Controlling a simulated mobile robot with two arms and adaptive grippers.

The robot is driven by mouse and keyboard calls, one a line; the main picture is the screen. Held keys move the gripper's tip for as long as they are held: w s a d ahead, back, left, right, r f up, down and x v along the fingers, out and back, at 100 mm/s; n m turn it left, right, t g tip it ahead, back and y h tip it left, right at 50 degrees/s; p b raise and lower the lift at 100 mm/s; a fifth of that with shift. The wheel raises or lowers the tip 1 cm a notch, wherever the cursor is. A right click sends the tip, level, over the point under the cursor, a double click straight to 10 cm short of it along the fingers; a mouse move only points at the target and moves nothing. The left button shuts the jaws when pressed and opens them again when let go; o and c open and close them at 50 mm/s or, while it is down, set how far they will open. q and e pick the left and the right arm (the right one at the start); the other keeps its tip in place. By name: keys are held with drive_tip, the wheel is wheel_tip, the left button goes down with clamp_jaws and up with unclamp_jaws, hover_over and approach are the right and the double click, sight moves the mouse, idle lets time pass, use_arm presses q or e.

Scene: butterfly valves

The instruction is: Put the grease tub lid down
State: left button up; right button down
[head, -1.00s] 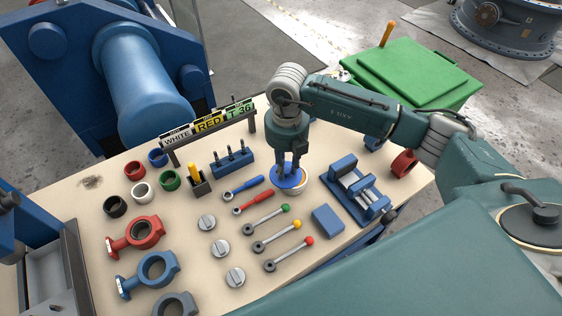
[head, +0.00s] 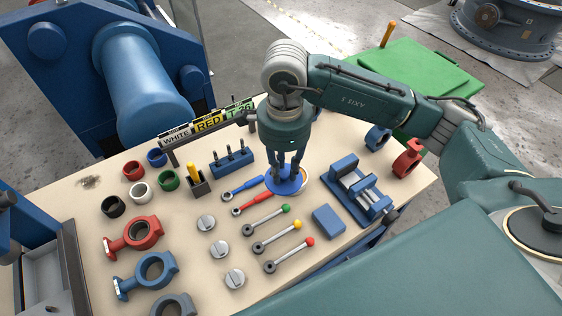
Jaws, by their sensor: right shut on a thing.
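The grease tub lid (head: 285,186) is a round blue disc in the head view. My right gripper (head: 284,172) points down and is shut on the lid, on top of its middle. The grease tub (head: 304,184) is mostly hidden beneath and behind the lid; only a pale, orange-tinged rim shows at the lid's right side. The lid looks raised off the tub and set a little to its left, but the exact gap cannot be told. My left gripper is not in view.
Blue and red wrenches (head: 243,189) lie just left of the lid. Several ball-ended levers (head: 276,232) lie in front. A blue block (head: 328,220) and a blue vise-like fixture (head: 357,190) stand to the right. A label rack (head: 205,128) stands behind left.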

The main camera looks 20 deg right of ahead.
sight(290, 191)
drive_tip(key=n, duration=0.2)
drive_tip(key=s+r+n, duration=0.1)
drive_tip(key=s+n, duration=0.1)
drive_tip(key=n, duration=0.1)
drive_tip(key=shift+a+r+n, duration=0.15)
drive_tip(key=shift+r+n, duration=0.15)
drive_tip(key=n, duration=0.1)
drive_tip(key=s+r+n, duration=0.1)
drive_tip(key=n, duration=0.3)
drive_tip(key=shift+s+r+b, duration=0.2)
drive_tip(key=shift+s+b, duration=0.1)
drive_tip(key=shift+s, duration=0.05)
drive_tip(key=s+n, duration=0.1)
drive_tip(key=n, duration=0.2)
drive_tip(key=s+r+n, duration=0.1)
drive_tip(key=n, duration=0.2)
drive_tip(key=s+n, duration=0.1)
drive_tip(key=n, duration=0.1)
drive_tip(key=shift+d+r+n, duration=0.35)
drive_tip(key=shift+r+n, duration=0.05)
drive_tip(key=shift+r+n, duration=0.1)
drive_tip(key=shift+n, duration=0.3)
